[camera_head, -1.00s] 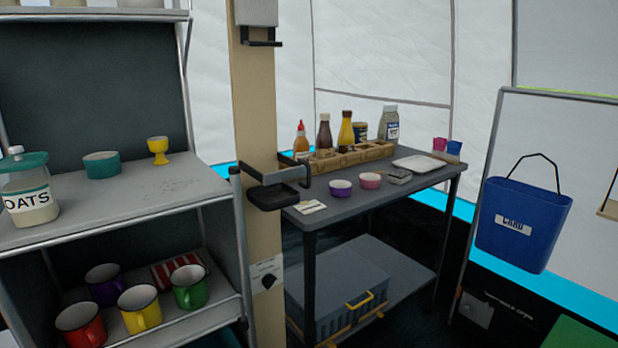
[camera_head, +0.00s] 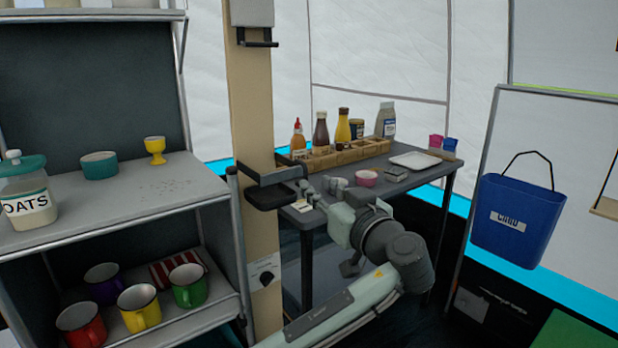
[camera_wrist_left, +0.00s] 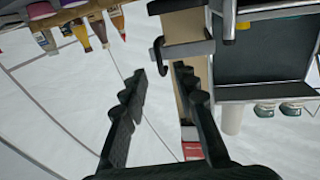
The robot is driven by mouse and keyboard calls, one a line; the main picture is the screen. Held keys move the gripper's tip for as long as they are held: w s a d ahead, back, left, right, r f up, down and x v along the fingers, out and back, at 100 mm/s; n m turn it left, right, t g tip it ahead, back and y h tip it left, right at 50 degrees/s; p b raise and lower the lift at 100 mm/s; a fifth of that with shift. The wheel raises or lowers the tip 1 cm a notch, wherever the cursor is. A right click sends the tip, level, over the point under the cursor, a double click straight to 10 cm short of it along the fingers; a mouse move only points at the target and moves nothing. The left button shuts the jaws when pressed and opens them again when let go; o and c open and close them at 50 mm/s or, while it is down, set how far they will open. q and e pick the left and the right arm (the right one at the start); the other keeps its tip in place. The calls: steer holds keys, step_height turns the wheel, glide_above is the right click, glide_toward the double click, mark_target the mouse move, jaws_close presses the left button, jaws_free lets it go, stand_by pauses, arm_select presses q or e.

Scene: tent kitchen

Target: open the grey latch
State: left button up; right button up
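A grey latch-like bar (camera_head: 280,175) sits on the tan post in the head view, above a dark box-shaped bracket (camera_head: 266,196). The bar also shows in the left wrist view (camera_wrist_left: 190,48), with a dark hooked end. My left gripper (camera_head: 308,192) is just right of this fitting in the head view, pointing towards the post. In the left wrist view its two dark fingers (camera_wrist_left: 160,70) are spread apart with nothing between them. The bar is beyond the fingertips; I see no contact. My right gripper is not in view.
A shelf (camera_head: 150,208) with mugs and an oats jar (camera_head: 28,196) stands left of the post. A table (camera_head: 410,180) with bottles in a wooden rack (camera_head: 345,155) and bowls is behind my left arm. A blue bin (camera_head: 518,222) hangs at right.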

mark_target(306, 177)
arm_select(q)
steer(key=x, duration=0.5)
steer(key=shift+p, duration=0.3)
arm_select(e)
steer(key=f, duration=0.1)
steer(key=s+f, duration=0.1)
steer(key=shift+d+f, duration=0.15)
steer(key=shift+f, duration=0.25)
arm_select(q)
steer(key=shift+c, duration=0.2)
jaws_close()
